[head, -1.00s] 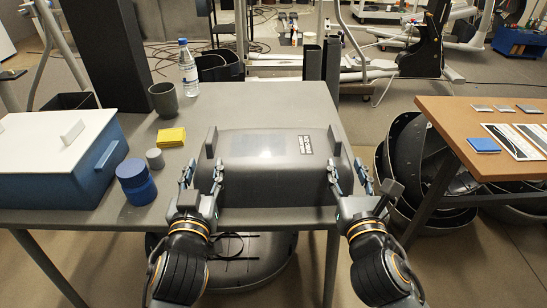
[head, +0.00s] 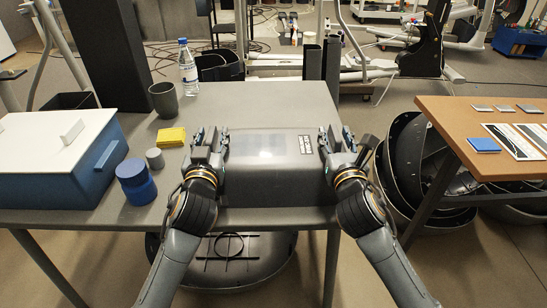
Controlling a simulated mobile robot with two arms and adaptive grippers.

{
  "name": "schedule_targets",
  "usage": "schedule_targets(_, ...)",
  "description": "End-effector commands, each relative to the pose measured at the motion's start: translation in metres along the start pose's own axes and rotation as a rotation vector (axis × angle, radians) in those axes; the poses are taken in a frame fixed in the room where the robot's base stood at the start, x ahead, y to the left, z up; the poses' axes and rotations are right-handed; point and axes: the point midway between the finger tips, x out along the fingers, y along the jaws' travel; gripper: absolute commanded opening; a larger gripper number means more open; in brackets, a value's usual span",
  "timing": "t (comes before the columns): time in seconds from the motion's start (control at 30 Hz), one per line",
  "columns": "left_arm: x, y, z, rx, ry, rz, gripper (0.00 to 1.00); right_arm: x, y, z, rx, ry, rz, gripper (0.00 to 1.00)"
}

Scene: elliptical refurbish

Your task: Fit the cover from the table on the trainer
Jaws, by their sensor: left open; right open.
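The cover (head: 270,178) is a dark grey shell with a small label, lying on the grey table (head: 290,98) near its front edge. My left gripper (head: 211,138) is open at the cover's left end, by the upright tab there. My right gripper (head: 335,138) is open at the cover's right end, by the tab on that side. The grippers largely hide both tabs. I cannot tell whether the fingers touch them. Which machine in the room is the trainer is not clear; an elliptical-like frame (head: 424,50) stands at the back right.
A wooden table (head: 480,125) stands right, with dark shells (head: 405,160) beneath.

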Motion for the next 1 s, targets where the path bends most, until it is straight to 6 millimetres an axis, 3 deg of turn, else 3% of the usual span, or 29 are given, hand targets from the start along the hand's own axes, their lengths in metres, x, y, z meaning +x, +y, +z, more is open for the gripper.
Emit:
schedule_targets(0.03, 0.0, 0.0, 0.0, 0.0, 0.0, 0.0, 0.41, 0.0, 0.0, 0.0, 0.0, 0.0, 0.0, 0.41)
schedule_targets(0.23, 0.0, 0.0, 0.0, 0.0, 0.0, 0.0, 0.01, 0.0, 0.0, 0.0, 0.0, 0.0, 0.0, 0.01)
schedule_targets(0.77, 0.0, 0.0, -0.003, 0.0, 0.003, 0.0, 0.0, 0.0, 0.0, 0.003, 0.0, -0.003, 0.0, 0.0)
schedule_targets(1.0, 0.0, 0.0, -0.019, 0.0, 0.003, 0.0, 0.0, 0.0, 0.0, 0.019, 0.0, -0.003, 0.0, 0.0)
